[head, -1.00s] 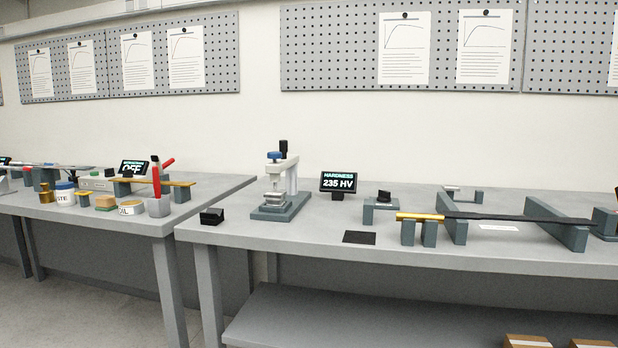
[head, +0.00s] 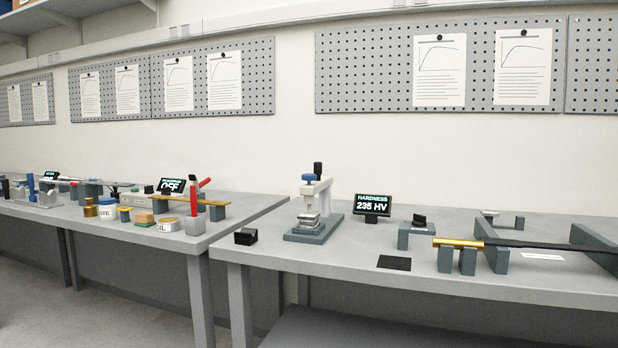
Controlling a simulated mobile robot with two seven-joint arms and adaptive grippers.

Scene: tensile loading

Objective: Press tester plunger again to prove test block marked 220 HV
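The hardness tester (head: 318,208) stands on the right bench, with a grey base, a pale column and a blue-topped plunger (head: 308,178) over its stage. A small silvery block (head: 309,217) seems to sit on the stage under the plunger; any marking on it is too small to read. The hardness display (head: 373,204) beside the tester reads 235 HV. Neither of my grippers is in the head view.
A black block (head: 246,237) sits at the right bench's left front corner. A black mat (head: 394,263) lies right of the tester. A gold-ended bar (head: 458,243) rests on grey supports farther right. The left bench (head: 218,228) holds jars and a red-handled tool.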

